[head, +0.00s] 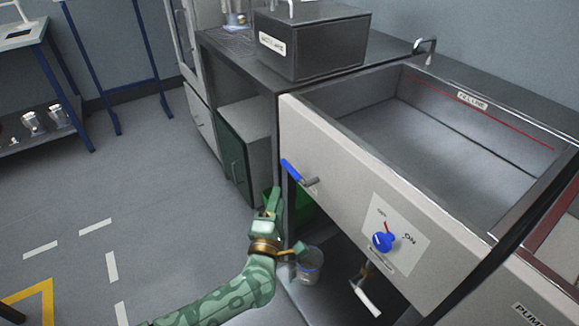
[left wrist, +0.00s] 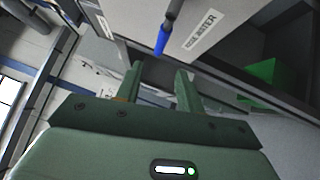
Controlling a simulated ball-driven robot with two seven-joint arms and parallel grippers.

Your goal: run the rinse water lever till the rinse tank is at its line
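The rinse water lever has a blue handle (head: 292,171) and sits on the light front panel, left of the knob. In the left wrist view the blue lever (left wrist: 162,40) hangs ahead of the fingers beside a label reading "RINSE WATER" (left wrist: 200,31). The rinse tank (head: 345,118) is a grey basin with a red line (head: 510,125) and a label on its inner back wall. I cannot make out a water level in it. My left gripper (head: 273,198) is below and left of the lever; in the wrist view its fingers (left wrist: 160,80) are apart and empty. My right gripper is not in view.
A blue knob (head: 383,241) and a white-handled valve (head: 367,298) are right of the lever. A small bucket (head: 308,265) stands below the panel. A dark labelled box (head: 310,45) and a tap (head: 426,46) are behind. The floor at left is mostly clear.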

